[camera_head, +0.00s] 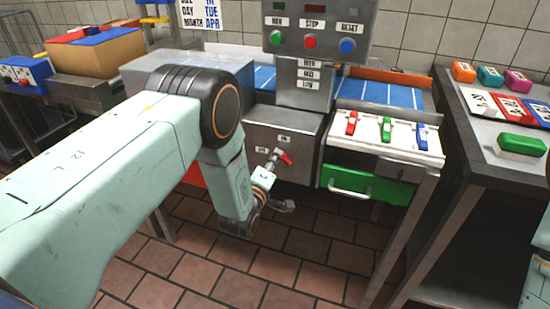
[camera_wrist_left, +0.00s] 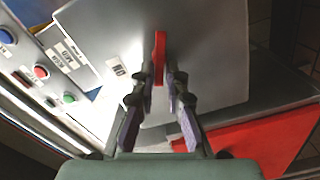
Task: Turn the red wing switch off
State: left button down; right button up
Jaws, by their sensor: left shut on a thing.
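The red wing switch (camera_head: 286,158) is on the front of a grey metal box (camera_head: 300,130), below the button panel. An ON label (camera_head: 284,139) is above it and another small label (camera_head: 262,150) is to its left. My left gripper (camera_head: 277,157) is at the switch. In the left wrist view the red wing (camera_wrist_left: 160,48) stands between the fingertips of my left gripper (camera_wrist_left: 160,78), which are shut on it. The fingers partly hide the switch's lower part. My right gripper is out of view.
Above the box is a control panel (camera_head: 318,30) with green, red and blue buttons. Right of it, a white table (camera_head: 380,157) carries red, green and blue switches above a green drawer (camera_head: 365,184). A metal table (camera_head: 485,125) stands further right. Tiled floor is open below.

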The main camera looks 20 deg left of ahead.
pick_arm(q)
jog(key=shift+s+f+n, duration=0.1)
jog(key=shift+f+n, duration=0.15)
jog(key=shift+n, duration=0.75)
jog(key=shift+f+n, duration=0.2)
jog(key=shift+n, duration=0.8)
jog(key=c, duration=1.4)
grip_release()
jog(key=shift+r, duration=0.1)
jog(key=shift+c, duration=0.2)
jog(key=s, duration=1.2)
jog(key=shift+a, duration=0.25)
jog(key=shift+o, duration=0.2)
